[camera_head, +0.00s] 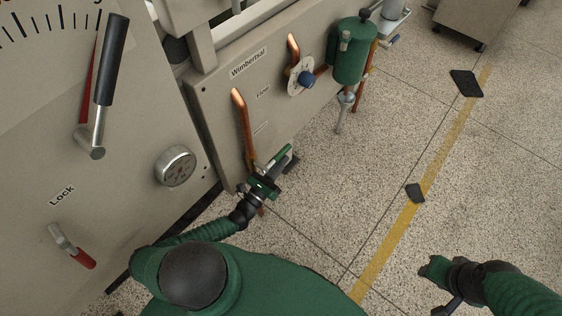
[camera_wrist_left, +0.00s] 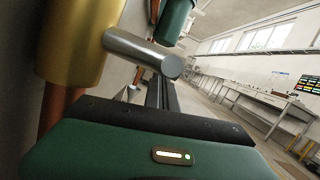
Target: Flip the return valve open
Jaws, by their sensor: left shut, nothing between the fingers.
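A copper pipe (camera_head: 242,118) runs down the machine panel to a brass valve body, which shows large in the left wrist view (camera_wrist_left: 75,40). A short grey metal lever (camera_wrist_left: 145,52) sticks out from the brass body. My left gripper (camera_head: 284,156) is low beside the foot of the pipe, its fingers shut and empty. In the left wrist view its dark fingers (camera_wrist_left: 160,92) are close to the lever's end; I cannot tell whether they touch. My right gripper (camera_head: 436,270) hangs at the lower right, away from the panel, its fingers too small to judge.
A blue knob (camera_head: 306,78) on a dial and a green canister (camera_head: 352,52) are farther along the panel. A black lever (camera_head: 112,60), a gauge (camera_head: 176,166) and a red-handled lock lever (camera_head: 75,248) are at the left. The speckled floor at right is mostly clear.

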